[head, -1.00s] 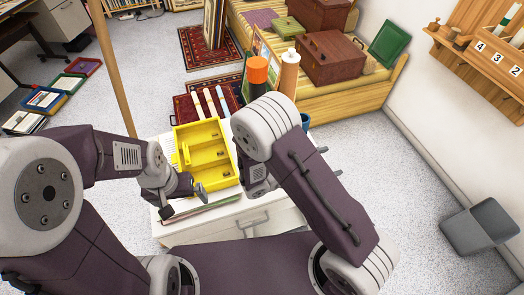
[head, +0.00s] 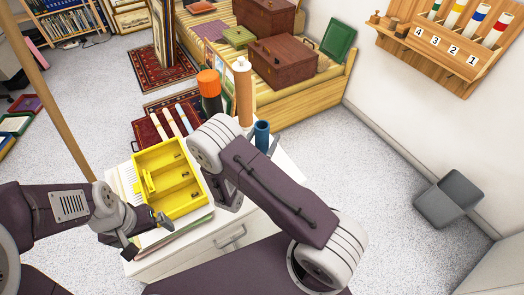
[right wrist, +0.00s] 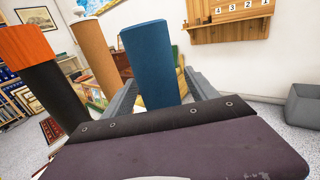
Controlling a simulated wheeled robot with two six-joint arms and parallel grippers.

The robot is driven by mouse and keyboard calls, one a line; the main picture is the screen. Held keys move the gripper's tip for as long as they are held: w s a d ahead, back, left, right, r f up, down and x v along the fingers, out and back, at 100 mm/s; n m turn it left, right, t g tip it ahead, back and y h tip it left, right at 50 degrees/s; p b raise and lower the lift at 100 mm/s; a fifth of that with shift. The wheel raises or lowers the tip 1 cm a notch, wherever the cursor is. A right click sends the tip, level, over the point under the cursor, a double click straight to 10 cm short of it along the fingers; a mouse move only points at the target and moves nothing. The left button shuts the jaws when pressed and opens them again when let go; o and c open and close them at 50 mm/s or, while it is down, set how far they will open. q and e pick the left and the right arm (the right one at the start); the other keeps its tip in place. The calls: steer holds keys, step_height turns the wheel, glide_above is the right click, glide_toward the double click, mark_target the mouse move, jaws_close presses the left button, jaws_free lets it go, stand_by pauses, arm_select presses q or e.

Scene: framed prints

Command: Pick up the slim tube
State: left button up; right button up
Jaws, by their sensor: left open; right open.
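Three upright tubes stand at the far right of the white cabinet: a black one with an orange cap (head: 210,92), a tall tan one with a pale top (head: 243,97) and a shorter blue one (head: 262,134). The frames do not settle which is the slim tube. In the right wrist view the blue tube (right wrist: 155,62) rises between the fingers of my open right gripper (right wrist: 160,98), with no clear grip on it; the tan tube (right wrist: 94,52) and black tube (right wrist: 58,95) are to its left. My left gripper (head: 147,235) is open and empty by the yellow tray's near-left corner.
A yellow compartment tray (head: 205,204) lies on the white cabinet (head: 186,258). Several pale slender rolls (head: 183,118) show beyond it. My right arm crosses the cabinet and hides part of it. A grey bin (head: 449,199) stands right; the floor between is clear.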

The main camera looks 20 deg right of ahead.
steer(key=shift+x, duration=0.8)
jaws_close()
steer(key=shift+r, duration=0.1)
